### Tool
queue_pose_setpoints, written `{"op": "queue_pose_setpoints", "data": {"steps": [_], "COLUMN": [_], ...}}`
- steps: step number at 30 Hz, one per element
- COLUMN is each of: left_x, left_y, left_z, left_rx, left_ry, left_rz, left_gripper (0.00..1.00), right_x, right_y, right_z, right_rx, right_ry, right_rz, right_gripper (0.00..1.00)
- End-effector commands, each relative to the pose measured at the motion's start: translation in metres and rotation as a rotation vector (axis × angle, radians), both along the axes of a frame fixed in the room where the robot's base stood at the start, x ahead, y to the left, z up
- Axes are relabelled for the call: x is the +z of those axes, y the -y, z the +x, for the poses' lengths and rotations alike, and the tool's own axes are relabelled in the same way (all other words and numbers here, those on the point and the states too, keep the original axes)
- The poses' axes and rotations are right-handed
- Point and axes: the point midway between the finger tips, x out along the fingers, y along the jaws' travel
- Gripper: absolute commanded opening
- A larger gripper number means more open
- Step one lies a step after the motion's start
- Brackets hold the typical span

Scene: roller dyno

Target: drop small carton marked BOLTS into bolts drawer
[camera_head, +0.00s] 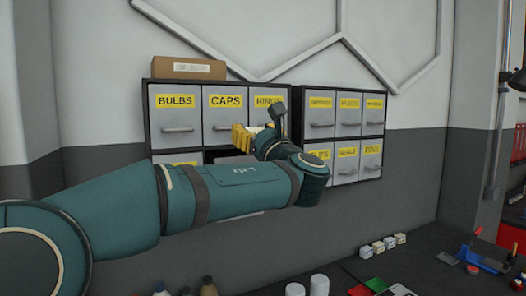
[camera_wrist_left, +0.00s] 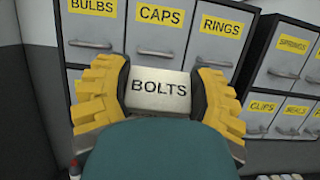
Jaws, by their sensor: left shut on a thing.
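The small carton marked BOLTS (camera_wrist_left: 158,100) is pale with black letters in the left wrist view. My left gripper (camera_head: 243,138) has yellow ribbed fingers shut on both sides of the carton, in front of the left drawer cabinet (camera_head: 148,125). In the head view the fingers and my arm mostly hide the carton. The cabinet's upper row reads BULBS, CAPS and RINGS. Its lower row is largely hidden by my arm, with a dark gap (camera_head: 220,154) showing beneath CAPS. No drawer label reading BOLTS is visible. My right gripper is not in view.
A second cabinet (camera_head: 345,127) with small labelled drawers stands to the right. A brown box (camera_head: 187,68) lies on the left cabinet. The dark bench (camera_head: 330,270) below holds bottles, white cylinders (camera_head: 319,285), small blocks (camera_head: 383,245) and a blue tool (camera_head: 478,259).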

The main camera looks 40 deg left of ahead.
Motion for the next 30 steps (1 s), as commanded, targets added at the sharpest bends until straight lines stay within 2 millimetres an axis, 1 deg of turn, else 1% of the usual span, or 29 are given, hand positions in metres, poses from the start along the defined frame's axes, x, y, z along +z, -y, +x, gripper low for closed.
{"op": "queue_pose_setpoints", "data": {"steps": [2, 8, 30], "left_x": [0.002, 0.0, -0.012], "left_y": [-0.002, -0.015, -0.086], "left_z": [0.0, 0.006, 0.043], "left_rx": [0.003, 0.004, 0.005], "left_ry": [0.001, 0.0, -0.001], "left_rz": [0.003, 0.002, 0.002], "left_gripper": [0.2, 0.2, 0.2], "right_x": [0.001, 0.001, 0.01], "right_y": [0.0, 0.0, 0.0], "right_z": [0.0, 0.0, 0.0], "right_rx": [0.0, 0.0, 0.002], "right_ry": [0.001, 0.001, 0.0], "right_rz": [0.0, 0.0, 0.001], "right_gripper": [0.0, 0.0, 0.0]}}
